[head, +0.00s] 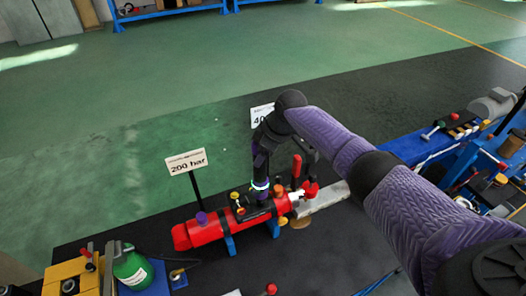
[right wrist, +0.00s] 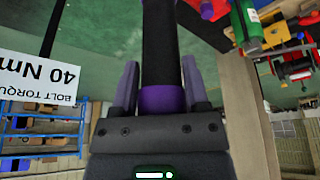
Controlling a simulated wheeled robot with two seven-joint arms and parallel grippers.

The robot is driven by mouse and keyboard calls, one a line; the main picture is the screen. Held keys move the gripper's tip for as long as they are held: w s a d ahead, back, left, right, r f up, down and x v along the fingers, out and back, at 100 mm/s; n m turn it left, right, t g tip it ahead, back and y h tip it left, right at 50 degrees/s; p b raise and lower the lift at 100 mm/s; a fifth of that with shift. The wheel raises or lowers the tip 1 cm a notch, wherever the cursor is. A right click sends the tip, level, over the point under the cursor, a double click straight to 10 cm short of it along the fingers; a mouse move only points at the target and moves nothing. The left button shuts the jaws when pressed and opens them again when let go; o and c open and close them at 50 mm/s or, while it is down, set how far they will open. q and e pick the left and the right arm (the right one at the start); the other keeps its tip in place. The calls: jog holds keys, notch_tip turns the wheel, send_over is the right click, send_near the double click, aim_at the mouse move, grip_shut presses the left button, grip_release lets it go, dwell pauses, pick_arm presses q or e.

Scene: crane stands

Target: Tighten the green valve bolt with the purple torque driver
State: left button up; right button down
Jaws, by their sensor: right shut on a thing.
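The torque driver (right wrist: 161,50) is a dark shaft with a purple collar, and it stands between the two fingers of my right gripper (right wrist: 162,84) in the right wrist view. My right gripper (head: 260,184) is shut on it. In the head view it is above the red cylinder (head: 207,231) with its colored caps, near the cylinder's right half. I cannot make out the green valve bolt; the gripper and arm cover part of that area. Whether the driver's tip touches anything is hidden. My left gripper is not in view.
A "200 bar" sign (head: 187,162) stands behind the cylinder, and a "40 Nm" sign (right wrist: 40,78) is close by my right gripper. A red-handled valve (head: 310,189) is at the cylinder's right end. A green bottle (head: 132,270) is front left. Blue-framed equipment (head: 487,158) stands at right.

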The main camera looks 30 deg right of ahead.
jog(key=shift+r, duration=0.1)
notch_tip(320, 180, up, 5)
jog(key=p, duration=0.5)
jog(key=shift+r, duration=0.15)
